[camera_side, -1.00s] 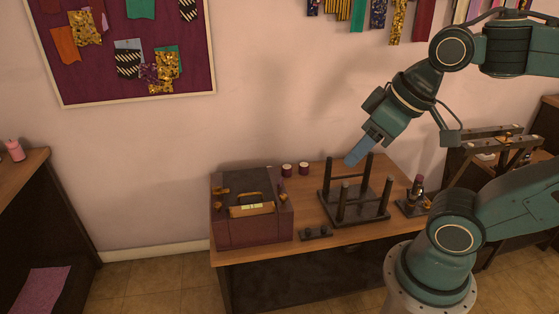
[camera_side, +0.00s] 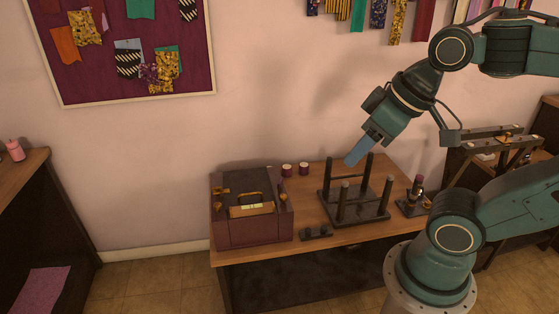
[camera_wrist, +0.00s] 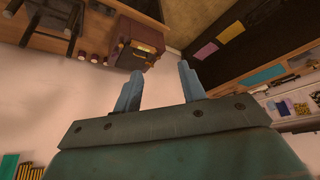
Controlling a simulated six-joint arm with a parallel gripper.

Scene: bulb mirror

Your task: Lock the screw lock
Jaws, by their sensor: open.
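My gripper (camera_side: 355,155) is open and empty. It hangs in the air above the back of the table, over the dark four-post stand. In the wrist view its two blue fingers (camera_wrist: 158,85) stand apart with nothing between them. I cannot make out for certain which part is the screw lock. A maroon box (camera_side: 250,228) with brass fittings and a handle sits at the left of the table. It also shows in the wrist view (camera_wrist: 136,42). A small dark fixture with a brass part (camera_side: 411,207) stands at the right of the stand.
Two small dark cylinders with white tops (camera_side: 295,170) stand behind the box. A low dark holder (camera_side: 316,234) lies at the front edge. A wooden frame (camera_side: 500,133) stands at the right.

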